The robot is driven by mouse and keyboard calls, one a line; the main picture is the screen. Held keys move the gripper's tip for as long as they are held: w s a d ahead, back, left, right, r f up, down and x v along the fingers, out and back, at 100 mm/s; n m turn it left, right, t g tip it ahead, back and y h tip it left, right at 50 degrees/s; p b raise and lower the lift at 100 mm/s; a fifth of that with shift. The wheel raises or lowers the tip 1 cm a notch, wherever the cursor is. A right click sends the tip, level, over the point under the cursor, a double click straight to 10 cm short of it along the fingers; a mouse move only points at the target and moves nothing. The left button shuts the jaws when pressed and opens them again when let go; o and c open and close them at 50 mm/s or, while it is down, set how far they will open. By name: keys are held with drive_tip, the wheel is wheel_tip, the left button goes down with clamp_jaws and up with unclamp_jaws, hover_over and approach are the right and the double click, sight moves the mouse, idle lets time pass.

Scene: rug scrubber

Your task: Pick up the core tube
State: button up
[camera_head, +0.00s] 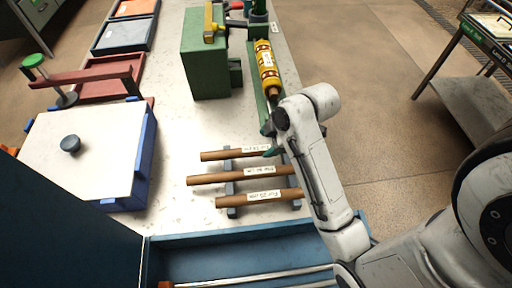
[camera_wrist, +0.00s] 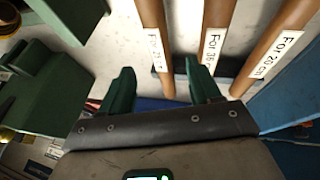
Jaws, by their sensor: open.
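Three brown core tubes lie side by side on a grey rack in the head view: a far one (camera_head: 222,155), a middle one (camera_head: 215,178) and a near one (camera_head: 232,201). Each has a white label. In the wrist view they show as a left tube (camera_wrist: 152,12), a middle tube (camera_wrist: 219,12) and a right tube (camera_wrist: 290,28), labelled "For" with a length in cm. My gripper (camera_wrist: 162,88) is open and empty, with green fingers. The left tube's end appears between the fingers; contact cannot be told.
A green machine with a yellow roller (camera_head: 267,62) stands behind the rack, near my wrist. A white-lidded blue box (camera_head: 105,150) is at left. A blue open tray (camera_head: 215,262) lies in front. Bare tabletop (camera_head: 185,125) lies left of the rack.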

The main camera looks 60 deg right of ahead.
drive_tip(key=shift+p+x, duration=0.55)
drive_tip(key=shift+x, duration=3.15)
drive_tip(key=c, duration=1.2)
